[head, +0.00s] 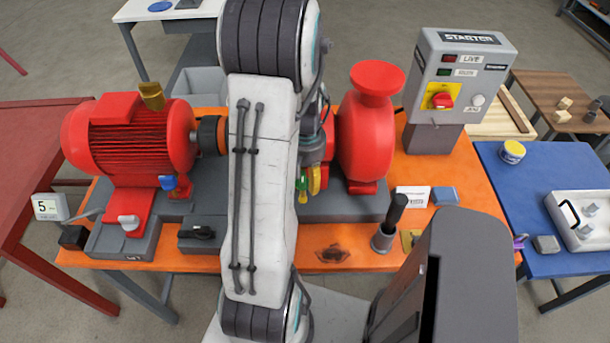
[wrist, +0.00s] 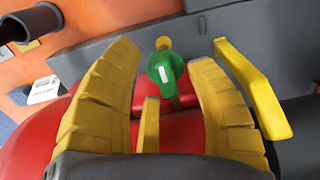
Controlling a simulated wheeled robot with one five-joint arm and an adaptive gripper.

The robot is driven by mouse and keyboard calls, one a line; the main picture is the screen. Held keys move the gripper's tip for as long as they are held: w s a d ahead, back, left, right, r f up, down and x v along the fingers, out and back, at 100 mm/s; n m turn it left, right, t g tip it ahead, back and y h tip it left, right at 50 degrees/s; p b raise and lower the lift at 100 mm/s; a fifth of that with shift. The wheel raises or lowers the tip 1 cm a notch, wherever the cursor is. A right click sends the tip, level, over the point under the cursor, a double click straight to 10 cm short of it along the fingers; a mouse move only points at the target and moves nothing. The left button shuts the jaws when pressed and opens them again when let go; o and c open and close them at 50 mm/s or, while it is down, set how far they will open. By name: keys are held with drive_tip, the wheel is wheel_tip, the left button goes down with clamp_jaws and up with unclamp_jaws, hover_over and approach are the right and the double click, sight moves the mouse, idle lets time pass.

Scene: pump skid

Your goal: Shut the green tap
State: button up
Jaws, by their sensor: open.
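The green tap (wrist: 165,68) is a small round knob with a white mark, which points up and down in the wrist view. It also shows in the head view (head: 302,184), low on the pump beside my arm. My gripper (wrist: 168,72) is open, with its two ridged yellow fingers on either side of the tap in the wrist view. I see no finger touching the tap; the depth gap between them is hard to judge. In the head view my arm hides most of the gripper.
A yellow lever (wrist: 255,88) stands just right of the right finger. The red pump (head: 365,145) and red motor (head: 130,140) sit on the grey skid on an orange bench.

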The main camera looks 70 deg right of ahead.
drive_tip(key=shift+o, duration=0.2)
clamp_jaws()
drive_tip(key=shift+m, duration=0.3)
drive_tip(key=m+b, duration=0.2)
drive_tip(key=m, duration=0.1)
drive_tip(key=shift+a+f, duration=0.1)
drive_tip(key=shift+f, duration=0.05)
drive_tip(key=m+b, duration=0.2)
drive_tip(key=m, duration=0.3)
drive_tip(key=shift+a, duration=0.15)
drive_tip(key=m+b, duration=0.1)
drive_tip(key=m, duration=0.3)
drive_tip(key=shift+a+m+b, duration=0.1)
drive_tip(key=shift+m+b, duration=0.25)
drive_tip(key=shift+m, duration=0.05)
drive_tip(key=m+b, duration=0.1)
drive_tip(key=m, duration=0.3)
drive_tip(key=shift+w+a, duration=0.1)
drive_tip(key=shift+w, duration=0.05)
drive_tip(key=shift+m, duration=0.4)
